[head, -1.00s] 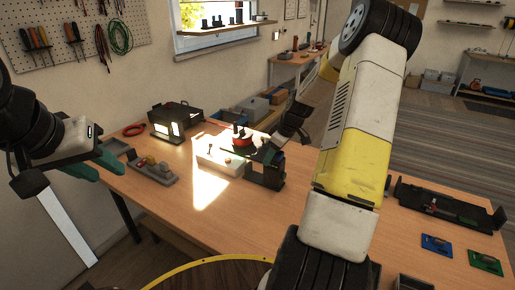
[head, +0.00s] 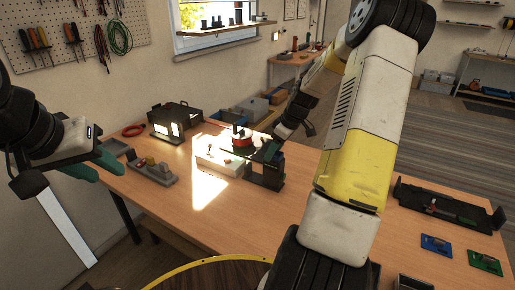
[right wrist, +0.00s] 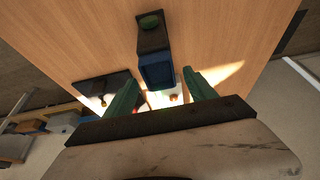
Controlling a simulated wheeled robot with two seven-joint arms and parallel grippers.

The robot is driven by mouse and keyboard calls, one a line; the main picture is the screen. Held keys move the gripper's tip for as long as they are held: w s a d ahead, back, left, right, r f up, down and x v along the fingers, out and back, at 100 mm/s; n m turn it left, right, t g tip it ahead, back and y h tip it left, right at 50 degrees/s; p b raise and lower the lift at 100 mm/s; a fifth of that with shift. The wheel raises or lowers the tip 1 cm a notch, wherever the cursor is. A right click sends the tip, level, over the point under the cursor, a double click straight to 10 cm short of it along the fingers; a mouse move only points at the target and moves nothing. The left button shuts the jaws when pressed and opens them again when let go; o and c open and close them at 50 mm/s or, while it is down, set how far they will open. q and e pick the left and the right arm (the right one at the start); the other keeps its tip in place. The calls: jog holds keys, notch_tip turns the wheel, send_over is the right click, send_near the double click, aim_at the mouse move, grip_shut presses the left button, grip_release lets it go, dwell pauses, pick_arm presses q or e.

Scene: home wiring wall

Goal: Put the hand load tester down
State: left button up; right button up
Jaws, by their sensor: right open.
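The hand load tester appears to be the dark block with a blue end and a round green spot (right wrist: 155,62) in the right wrist view. It stands on the wooden table, just beyond my right gripper (right wrist: 161,80). The right gripper's green fingers are spread, with a gap between them, and nothing is held. In the head view the dark block (head: 265,174) is at the table's middle, and the right gripper is just above and behind it, partly hidden. My left gripper (head: 108,168) hangs over the table's left end; its finger gap is unclear.
A white box with a red part (head: 222,162) stands left of the dark block. A grey holder (head: 153,171) and a black lit case (head: 175,122) are further left. A black tray (head: 450,207), a blue plate (head: 436,245) and a green plate (head: 485,262) lie right.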

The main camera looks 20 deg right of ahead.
jog(key=v, duration=0.7)
jog(key=s+a+r+m+h, duration=0.2)
jog(key=s+a+r+m, duration=0.1)
jog(key=s+a+r, duration=0.9)
jog(key=s+a+r+m+t, duration=0.1)
jog(key=s+a+m, duration=0.1)
jog(key=s, duration=0.4)
jog(key=s+a+r+m+t+y, duration=0.1)
jog(key=s+a+r+m, duration=0.1)
jog(key=s+a, duration=0.2)
jog(key=s, duration=0.3)
jog(key=shift+s+r+m+t, duration=0.2)
jog(key=shift+m+t, duration=0.2)
jog(key=shift+c, duration=0.5)
